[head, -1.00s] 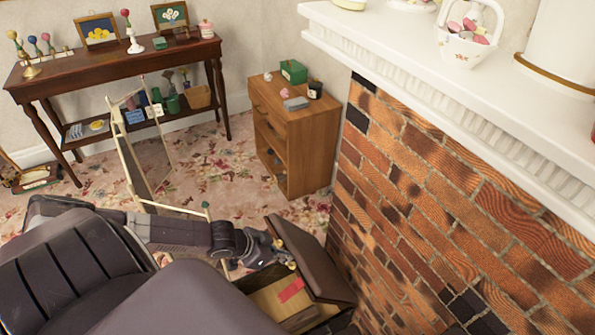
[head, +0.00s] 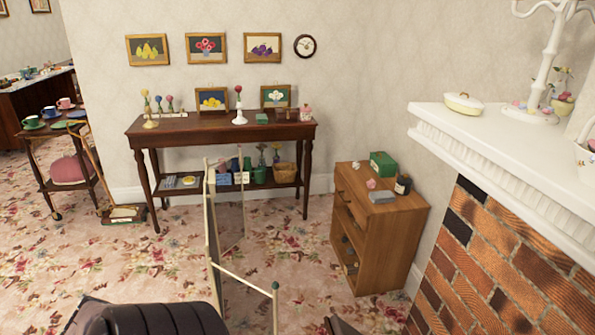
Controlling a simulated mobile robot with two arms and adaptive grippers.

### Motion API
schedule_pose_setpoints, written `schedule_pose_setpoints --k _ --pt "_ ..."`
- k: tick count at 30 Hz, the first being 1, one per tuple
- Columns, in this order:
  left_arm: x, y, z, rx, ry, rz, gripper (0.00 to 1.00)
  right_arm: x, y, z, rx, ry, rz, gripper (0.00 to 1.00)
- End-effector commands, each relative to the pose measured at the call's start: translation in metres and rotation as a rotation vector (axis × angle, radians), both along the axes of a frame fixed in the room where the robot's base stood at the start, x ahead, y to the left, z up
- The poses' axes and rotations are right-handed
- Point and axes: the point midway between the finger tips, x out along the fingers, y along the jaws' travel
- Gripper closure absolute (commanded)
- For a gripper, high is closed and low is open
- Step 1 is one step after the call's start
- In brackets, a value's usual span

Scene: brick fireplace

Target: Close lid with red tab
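Only a small dark corner (head: 340,326) shows at the bottom edge in the head view. It looks like the top of the raised brown lid, but too little shows to be sure. The red tab and the box under the lid are out of view. Neither of my grippers is in view, so I cannot see whether either touches the lid.
A folding glass screen (head: 228,215) stands on the floral carpet. A wooden cabinet (head: 377,235) stands at right, beside the brick fireplace (head: 510,275) with its white mantel (head: 480,135). A dark side table (head: 215,130) lines the back wall.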

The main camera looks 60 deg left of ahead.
Motion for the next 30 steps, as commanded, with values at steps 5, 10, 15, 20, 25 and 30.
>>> schedule_pose_setpoints --k 5,10,15,20,25,30 --pt "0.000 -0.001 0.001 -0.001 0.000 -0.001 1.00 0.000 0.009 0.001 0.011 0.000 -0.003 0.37" --pt "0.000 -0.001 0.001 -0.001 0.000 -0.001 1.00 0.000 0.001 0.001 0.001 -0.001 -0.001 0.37" --pt "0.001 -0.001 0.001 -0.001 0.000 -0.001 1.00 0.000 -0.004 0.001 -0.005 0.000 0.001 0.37" --pt "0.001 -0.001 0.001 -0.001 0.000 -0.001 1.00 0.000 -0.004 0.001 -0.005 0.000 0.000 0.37" --pt "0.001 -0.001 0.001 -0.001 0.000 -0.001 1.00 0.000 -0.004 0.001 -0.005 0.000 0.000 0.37" --pt "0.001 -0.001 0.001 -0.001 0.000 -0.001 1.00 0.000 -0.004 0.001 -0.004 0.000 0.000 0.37"
